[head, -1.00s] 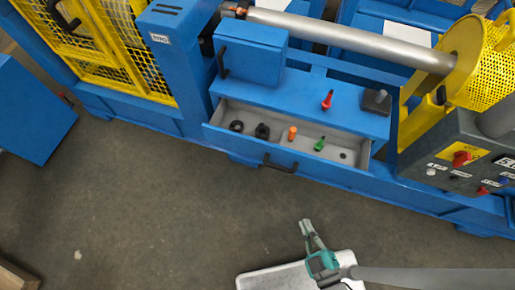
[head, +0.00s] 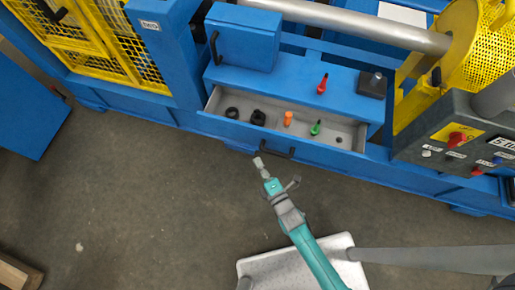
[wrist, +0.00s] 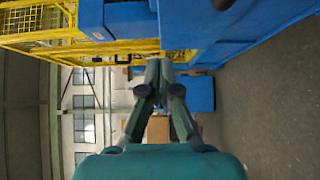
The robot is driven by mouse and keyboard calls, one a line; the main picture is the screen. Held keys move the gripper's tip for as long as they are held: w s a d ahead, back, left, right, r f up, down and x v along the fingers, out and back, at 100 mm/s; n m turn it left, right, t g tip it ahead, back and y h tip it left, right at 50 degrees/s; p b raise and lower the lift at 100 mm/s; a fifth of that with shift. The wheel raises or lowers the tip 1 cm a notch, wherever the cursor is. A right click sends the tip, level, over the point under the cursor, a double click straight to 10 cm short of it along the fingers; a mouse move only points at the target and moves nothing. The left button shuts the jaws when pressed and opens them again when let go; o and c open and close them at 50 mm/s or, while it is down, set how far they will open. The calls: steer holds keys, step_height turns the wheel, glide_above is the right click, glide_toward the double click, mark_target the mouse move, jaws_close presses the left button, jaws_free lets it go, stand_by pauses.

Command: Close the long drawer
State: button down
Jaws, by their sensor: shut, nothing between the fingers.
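The long drawer (head: 360,138) is blue with a grey inside and a black handle (head: 274,151) on its front. It stands pulled out of the blue machine in the head view. Two black round parts, an orange part (head: 288,119) and a green-handled tool (head: 316,128) lie in it. My gripper (head: 259,163) is shut and empty, just in front of the drawer front and left of the handle. In the head view I cannot tell whether it touches the drawer. In the wrist view my gripper (wrist: 160,75) has its fingertips together, with blue machine parts above.
A red tool (head: 322,85) and a dark block (head: 372,84) sit on the ledge above the drawer. A small blue box with a black handle (head: 243,38) is above left. A control panel (head: 455,145) is at right.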

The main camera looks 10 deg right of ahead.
glide_toward(247, 127)
steer(key=w+a, duration=0.3)
steer(key=w, duration=0.1)
steer(key=shift+w+d, duration=0.3)
steer(key=shift+w, duration=0.2)
steer(key=shift+w+d, duration=0.3)
steer(key=shift+w, duration=0.25)
